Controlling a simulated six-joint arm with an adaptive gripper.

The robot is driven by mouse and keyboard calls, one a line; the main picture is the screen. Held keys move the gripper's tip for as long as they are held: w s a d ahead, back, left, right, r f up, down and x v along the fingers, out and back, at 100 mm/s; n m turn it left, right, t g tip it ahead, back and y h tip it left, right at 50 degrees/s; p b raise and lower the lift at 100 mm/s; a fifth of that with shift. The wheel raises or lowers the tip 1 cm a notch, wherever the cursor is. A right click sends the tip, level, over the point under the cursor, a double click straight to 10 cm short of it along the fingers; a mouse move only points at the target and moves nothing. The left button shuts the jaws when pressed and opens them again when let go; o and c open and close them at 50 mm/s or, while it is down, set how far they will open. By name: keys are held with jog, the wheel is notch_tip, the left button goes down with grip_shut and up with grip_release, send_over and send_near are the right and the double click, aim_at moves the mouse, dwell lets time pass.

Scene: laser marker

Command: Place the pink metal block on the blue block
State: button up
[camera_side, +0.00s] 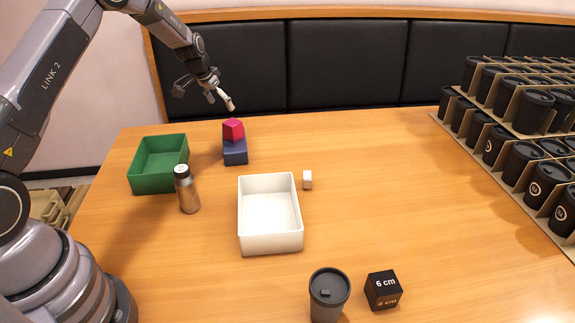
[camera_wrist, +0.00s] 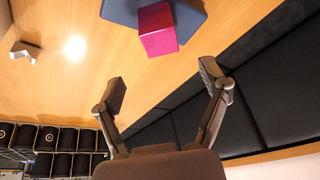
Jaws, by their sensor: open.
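The pink metal block (camera_side: 233,130) sits on top of the blue block (camera_side: 235,154) at the back left of the table. In the wrist view the pink block (camera_wrist: 157,30) lies over the dark blue block (camera_wrist: 186,18), which is partly cut off by the top edge. My gripper (camera_side: 224,98) is above and slightly behind the pink block in the side view, apart from it. In the wrist view my gripper (camera_wrist: 162,80) has its two fingers spread wide with nothing between them.
Racks of cups (camera_side: 520,160) fill the right.

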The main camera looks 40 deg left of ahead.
jog(key=s+d+r, duration=0.6)
jog(key=s+r, duration=0.1)
jog(key=r, duration=0.4)
jog(key=s+d+r, duration=0.5)
jog(key=s+r, duration=0.3)
jog(key=r, duration=0.3)
jog(key=s+d+r, duration=0.1)
jog(key=s+d, duration=0.2)
jog(key=s, duration=1)
jog(key=s+d+r+t, duration=0.1)
jog(key=s+d, duration=0.3)
jog(key=s, duration=0.9)
jog(key=shift+s, duration=0.4)
